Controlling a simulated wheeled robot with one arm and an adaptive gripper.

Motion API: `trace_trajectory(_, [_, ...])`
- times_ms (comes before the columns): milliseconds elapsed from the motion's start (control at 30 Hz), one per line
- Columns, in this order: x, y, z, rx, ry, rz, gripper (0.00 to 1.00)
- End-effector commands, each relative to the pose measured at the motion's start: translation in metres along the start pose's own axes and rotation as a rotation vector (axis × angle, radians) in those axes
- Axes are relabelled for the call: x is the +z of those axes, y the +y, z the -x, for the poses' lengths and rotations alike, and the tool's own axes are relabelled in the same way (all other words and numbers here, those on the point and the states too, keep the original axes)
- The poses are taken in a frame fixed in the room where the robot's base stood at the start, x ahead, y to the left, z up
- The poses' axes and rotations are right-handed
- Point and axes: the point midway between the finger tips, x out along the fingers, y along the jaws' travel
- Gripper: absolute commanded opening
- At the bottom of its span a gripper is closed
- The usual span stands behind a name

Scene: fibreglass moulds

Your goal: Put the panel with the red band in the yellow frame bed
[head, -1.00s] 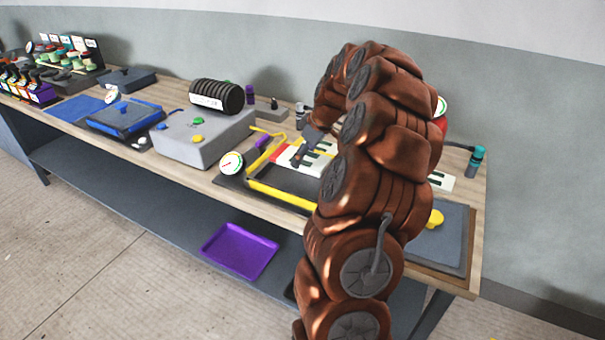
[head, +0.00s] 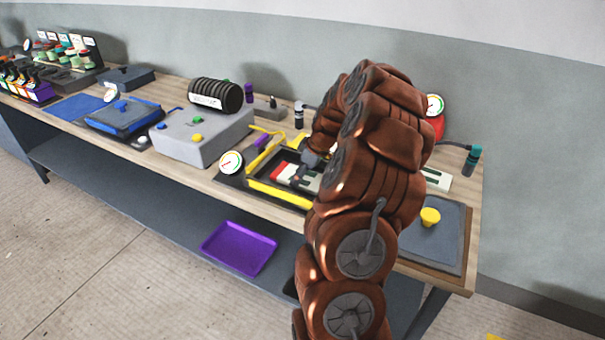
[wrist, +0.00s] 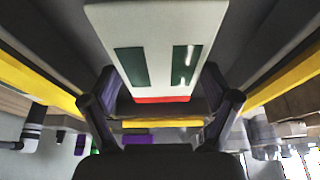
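The panel with the red band (head: 308,183) is pale with dark green marks, and its red end points left in the head view. In the wrist view the panel (wrist: 158,45) lies between my fingers, red end nearest my palm. My gripper (head: 304,168) is shut on its two sides, with fingers (wrist: 160,84) at both edges. The yellow frame bed (head: 280,194) is a dark tray with yellow rails. The panel is over or inside it; I cannot tell whether it touches the floor. My arm hides the bed's right end.
A round gauge (head: 231,162) stands at the bed's left corner, with a grey box (head: 205,140) beyond. A pale panel (head: 437,179) and a grey board with a yellow knob (head: 430,217) lie right of my arm. A black ribbed roll (head: 216,96) sits on the grey box.

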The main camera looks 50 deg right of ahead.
Motion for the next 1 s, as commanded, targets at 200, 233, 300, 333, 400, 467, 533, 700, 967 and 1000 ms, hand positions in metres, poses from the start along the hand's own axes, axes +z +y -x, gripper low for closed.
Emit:
trace_trajectory(200, [0.0,0.0,0.0,0.0,0.0,0.0,1.0])
trace_trajectory(233, [0.0,0.0,0.0,0.0,0.0,0.0,1.0])
trace_trajectory(300, [0.0,0.0,0.0,0.0,0.0,0.0,1.0])
trace_trajectory(333, [0.0,0.0,0.0,0.0,0.0,0.0,1.0])
trace_trajectory(400, [0.0,0.0,0.0,0.0,0.0,0.0,1.0])
trace_trajectory(467, [0.0,0.0,0.001,0.0,0.0,0.0,1.0])
trace_trajectory(533, [-0.001,0.0,0.003,0.0,0.0,0.0,1.0])
trace_trajectory(700, [-0.002,0.002,0.018,0.006,0.004,0.002,1.0])
trace_trajectory(967, [-0.001,0.002,0.067,0.007,0.004,0.001,1.0])
trace_trajectory(1000, [-0.001,0.001,0.075,0.007,0.005,0.001,1.0])
